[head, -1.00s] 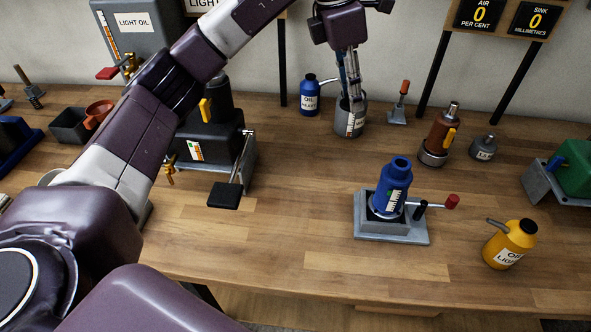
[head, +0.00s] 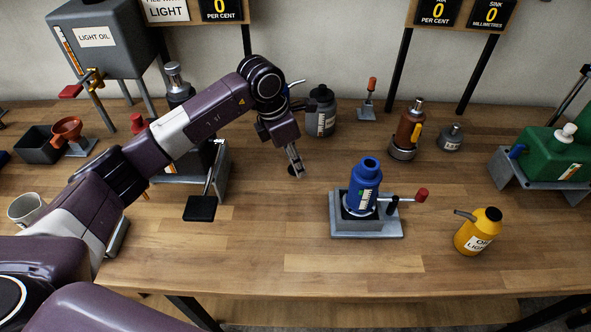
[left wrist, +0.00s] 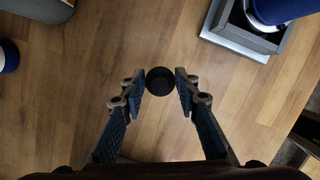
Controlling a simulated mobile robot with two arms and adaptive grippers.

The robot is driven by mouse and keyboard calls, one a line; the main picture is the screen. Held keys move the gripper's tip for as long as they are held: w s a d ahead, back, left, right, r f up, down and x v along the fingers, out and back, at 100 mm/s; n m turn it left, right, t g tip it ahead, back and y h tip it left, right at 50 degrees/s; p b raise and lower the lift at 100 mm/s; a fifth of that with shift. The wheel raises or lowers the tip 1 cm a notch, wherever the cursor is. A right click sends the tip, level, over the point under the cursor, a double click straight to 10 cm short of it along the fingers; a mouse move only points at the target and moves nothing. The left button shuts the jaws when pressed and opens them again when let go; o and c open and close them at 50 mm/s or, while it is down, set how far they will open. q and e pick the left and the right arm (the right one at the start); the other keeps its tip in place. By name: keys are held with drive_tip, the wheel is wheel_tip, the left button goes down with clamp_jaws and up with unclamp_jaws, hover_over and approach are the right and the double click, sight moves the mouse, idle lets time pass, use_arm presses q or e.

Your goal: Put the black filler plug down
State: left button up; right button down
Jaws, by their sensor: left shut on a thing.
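The black filler plug (left wrist: 160,80) is a small round black disc between my left fingertips in the left wrist view. In the head view, the plug (head: 292,171) is a small dark shape at the fingertips. My left gripper (head: 295,162) is shut on it and points down over the bare wood, left of the blue bottle jack (head: 364,187). The left wrist view shows both fingers (left wrist: 160,82) on either side of the plug. I cannot tell whether the plug touches the table. My right gripper is not in view.
The blue jack stands in a grey tray (head: 365,229) with a red-knobbed lever. A grey container (head: 320,112) stands behind the gripper. A black pedal (head: 200,208) juts out at left. A yellow oil can (head: 478,232) is at right. The wooden bench (head: 270,230) is clear in front.

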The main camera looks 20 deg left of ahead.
sight(296, 183)
use_arm(q)
wheel_tip(296, 183, down, 4)
drive_tip(key=shift+r+p, duration=0.15)
drive_tip(key=shift+p, duration=0.35)
drive_tip(key=shift+f, duration=0.4)
drive_tip(key=shift+f, duration=0.25)
drive_tip(key=o, duration=0.9)
drive_tip(key=shift+r, duration=0.15)
